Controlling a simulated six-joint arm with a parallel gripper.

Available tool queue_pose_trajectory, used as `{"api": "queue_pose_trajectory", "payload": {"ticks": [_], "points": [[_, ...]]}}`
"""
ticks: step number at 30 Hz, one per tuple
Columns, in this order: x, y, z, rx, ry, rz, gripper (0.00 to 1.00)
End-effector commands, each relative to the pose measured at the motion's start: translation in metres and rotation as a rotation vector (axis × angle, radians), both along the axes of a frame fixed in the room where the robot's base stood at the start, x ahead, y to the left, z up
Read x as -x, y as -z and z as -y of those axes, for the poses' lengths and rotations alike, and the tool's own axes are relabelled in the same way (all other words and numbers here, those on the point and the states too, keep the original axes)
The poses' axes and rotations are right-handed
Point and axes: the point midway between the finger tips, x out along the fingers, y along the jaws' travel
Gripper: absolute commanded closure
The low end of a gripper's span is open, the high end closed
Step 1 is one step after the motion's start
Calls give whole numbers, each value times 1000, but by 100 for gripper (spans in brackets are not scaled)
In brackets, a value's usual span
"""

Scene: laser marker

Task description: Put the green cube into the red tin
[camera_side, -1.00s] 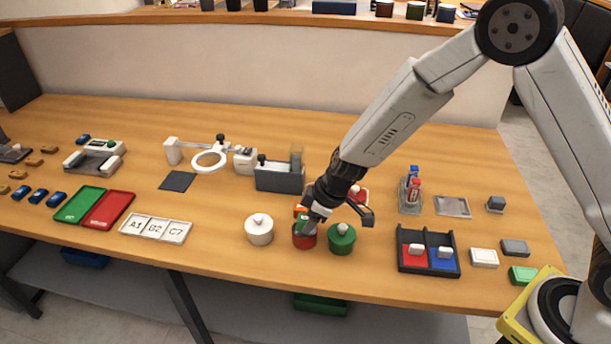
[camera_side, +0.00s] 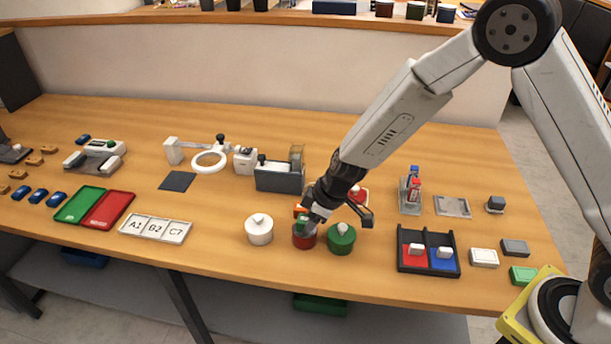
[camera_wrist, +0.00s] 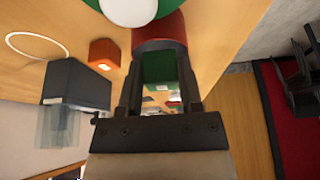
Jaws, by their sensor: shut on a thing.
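The green cube (camera_side: 302,221) is between the fingers of my gripper (camera_side: 305,228), which is shut on it. The red tin (camera_side: 304,241) stands on the table right below, and the cube is at its mouth. I cannot tell how deep the cube is inside the rim. In the wrist view the green cube (camera_wrist: 159,68) shows between my two dark fingers (camera_wrist: 160,90), with the wall of the red tin (camera_wrist: 160,32) just beyond it. The fingers partly hide the tin's opening.
A green lidded tin (camera_side: 341,240) stands close on the right, a white lidded tin (camera_side: 259,231) on the left. An orange block (camera_side: 300,211) and a red lid (camera_side: 358,195) lie behind. A grey holder (camera_side: 279,179) stands farther back. The table front is clear.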

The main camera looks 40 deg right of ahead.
Motion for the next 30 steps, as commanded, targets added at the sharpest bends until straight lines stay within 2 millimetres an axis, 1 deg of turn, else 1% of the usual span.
{"api": "queue_pose_trajectory", "payload": {"ticks": [26,27,30], "points": [[0,6,0,0,1,0,100],[0,6,0,0,0,0,42],[0,6,0,0,0,0,13]]}}
